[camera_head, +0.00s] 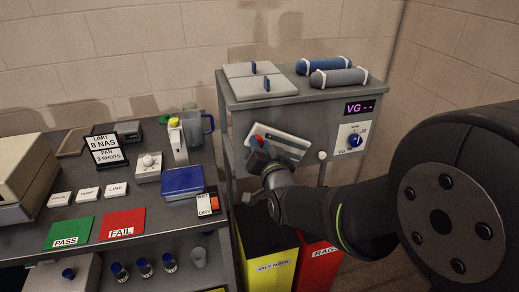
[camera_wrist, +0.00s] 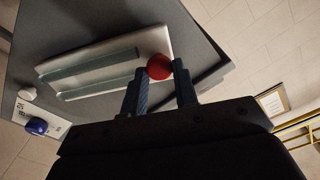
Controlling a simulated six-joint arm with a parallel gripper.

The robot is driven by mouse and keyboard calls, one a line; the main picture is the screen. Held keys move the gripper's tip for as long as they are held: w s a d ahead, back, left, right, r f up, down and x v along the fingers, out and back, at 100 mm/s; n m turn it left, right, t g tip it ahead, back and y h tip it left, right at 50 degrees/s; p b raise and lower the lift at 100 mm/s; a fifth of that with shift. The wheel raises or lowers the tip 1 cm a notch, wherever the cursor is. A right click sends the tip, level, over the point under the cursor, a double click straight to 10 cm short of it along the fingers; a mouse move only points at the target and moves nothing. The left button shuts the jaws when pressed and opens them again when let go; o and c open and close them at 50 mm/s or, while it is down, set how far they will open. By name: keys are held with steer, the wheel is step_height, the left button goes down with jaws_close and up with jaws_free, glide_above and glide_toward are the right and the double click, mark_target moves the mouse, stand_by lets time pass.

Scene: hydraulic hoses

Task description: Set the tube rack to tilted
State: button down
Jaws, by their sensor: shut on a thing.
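My gripper (camera_wrist: 160,70) is shut on the red knob, with one finger on each side. In the head view my gripper (camera_head: 257,146) covers the rack's left end and much of the knob.
The cabinet (camera_head: 227,92) carries two lidded wells and two cylinders, blue (camera_head: 317,64) and grey (camera_head: 339,77). A blue dial (camera_head: 354,140) and a white knob (camera_head: 322,156) are right of the rack. Yellow (camera_head: 268,262) and red (camera_head: 318,265) bins stand below. A cluttered bench (camera_head: 165,222) is at left.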

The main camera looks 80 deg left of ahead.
steer(key=shift+r, duration=0.15)
stand_by(0.3)
steer(key=c, duration=1.2)
jaws_free()
steer(key=shift+w, duration=0.1)
steer(key=shift+o, duration=0.2)
steer(key=d, duration=1.7)
steer(key=shift+d, duration=0.2)
steer(key=shift+a, duration=0.1)
steer(key=a, duration=1.7)
steer(key=shift+a, duration=0.1)
